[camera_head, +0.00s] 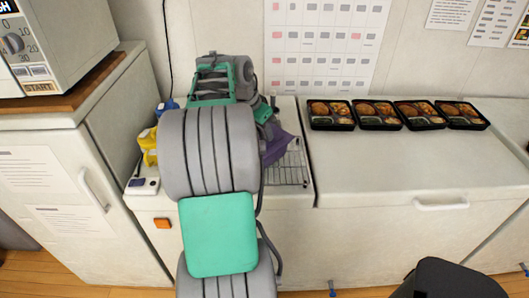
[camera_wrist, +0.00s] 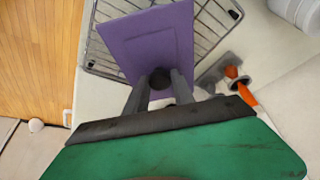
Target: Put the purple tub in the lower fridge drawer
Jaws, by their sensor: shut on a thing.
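The purple tub (camera_head: 278,146) shows at the right of my arm in the head view, partly hidden behind it. It also fills the upper middle of the wrist view (camera_wrist: 150,38), as a flat-sided purple shape over a wire rack. My gripper (camera_wrist: 161,82) is shut on the near edge of the tub. In the head view my arm hides the gripper. A white upright cabinet with a vertical handle (camera_head: 93,190), perhaps the fridge, stands shut at the left. No open drawer is in view.
The wire rack (camera_head: 293,167) lies on the white counter. Yellow and blue items and a small white device (camera_head: 142,186) sit left of my arm. Several filled bento trays (camera_head: 378,115) line the back of the white chest at right. A microwave (camera_head: 55,45) stands at upper left.

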